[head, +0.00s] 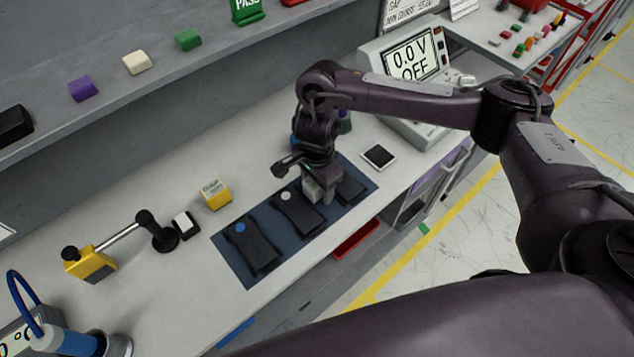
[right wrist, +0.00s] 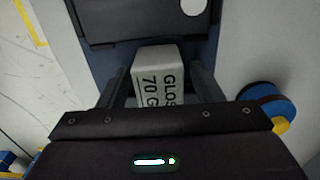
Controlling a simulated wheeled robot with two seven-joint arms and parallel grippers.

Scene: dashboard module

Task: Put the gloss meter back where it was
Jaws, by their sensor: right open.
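The gloss meter (right wrist: 158,80) is a small pale block with dark lettering, including "70 G". In the right wrist view it sits between the two separated fingers of my right gripper (right wrist: 162,88), with a gap on each side. In the head view the gloss meter (head: 311,189) shows partly beside my right gripper (head: 318,194), low over the dark blue mat (head: 222,243). The gripper hides part of it. I cannot tell exactly what its base rests on. My left gripper is not in view.
Dark panels lie on the mat, one with a blue dot (head: 254,250) and one with a white dot (head: 298,212). A yellow gap block (head: 215,194), a small black-and-white block (head: 186,225), a flat dark-screened device (head: 379,156) and a display unit (head: 412,62) stand around it.

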